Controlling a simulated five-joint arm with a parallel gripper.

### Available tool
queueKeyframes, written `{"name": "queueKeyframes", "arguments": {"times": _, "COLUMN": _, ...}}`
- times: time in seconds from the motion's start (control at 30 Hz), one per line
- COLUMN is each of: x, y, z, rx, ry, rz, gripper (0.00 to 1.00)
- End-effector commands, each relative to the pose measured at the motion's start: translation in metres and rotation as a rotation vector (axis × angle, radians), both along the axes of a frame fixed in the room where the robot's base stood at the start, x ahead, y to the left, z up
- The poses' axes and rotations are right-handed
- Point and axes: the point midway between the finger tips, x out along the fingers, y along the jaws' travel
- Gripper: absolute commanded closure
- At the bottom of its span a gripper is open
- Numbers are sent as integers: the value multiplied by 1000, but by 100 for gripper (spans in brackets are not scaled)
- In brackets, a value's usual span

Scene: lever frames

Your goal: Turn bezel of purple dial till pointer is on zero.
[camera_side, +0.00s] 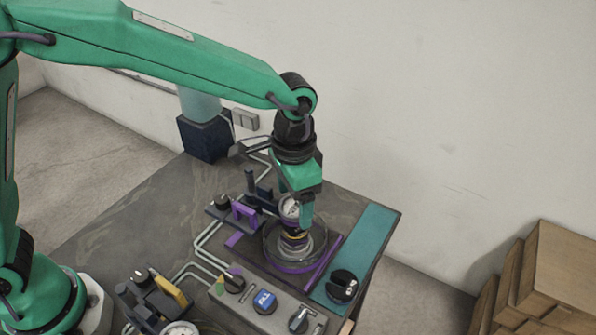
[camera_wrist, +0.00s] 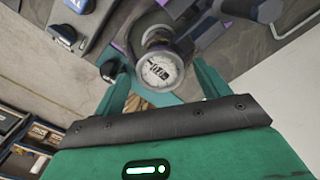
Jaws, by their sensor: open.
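The purple dial (camera_side: 289,207) stands on a round stepped mount with a purple ring, near the right side of the bench. Its small white face is partly covered by my gripper in the side view. In the wrist view the dial (camera_wrist: 160,71) has a pale rim and dark marks on its face; I cannot tell where its pointer stands. My gripper (camera_side: 296,207) points down at the dial. In the wrist view my gripper (camera_wrist: 164,78) is open, with one green finger on each side of the dial. I cannot tell whether either finger touches the bezel.
A control panel with a blue button (camera_side: 264,302) and knobs lies in front of the dial. A black knob (camera_side: 342,285) sits on a teal strip to the right. A purple lever (camera_side: 243,213) stands to the left. Another white gauge (camera_side: 180,330) is at the bottom edge.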

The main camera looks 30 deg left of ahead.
Motion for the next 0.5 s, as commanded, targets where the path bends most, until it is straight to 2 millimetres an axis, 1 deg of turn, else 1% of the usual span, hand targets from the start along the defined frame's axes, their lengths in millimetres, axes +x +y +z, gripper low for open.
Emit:
{"name": "queueKeyframes", "arguments": {"times": 0.17, "x": 1, "y": 0, "z": 9, "rx": -2, "ry": -3, "rz": 0, "gripper": 25}}
{"name": "queueKeyframes", "arguments": {"times": 0.27, "x": 1, "y": 0, "z": 19, "rx": -2, "ry": -3, "rz": 0, "gripper": 25}}
{"name": "queueKeyframes", "arguments": {"times": 0.5, "x": 1, "y": 0, "z": 51, "rx": -3, "ry": -4, "rz": 0, "gripper": 25}}
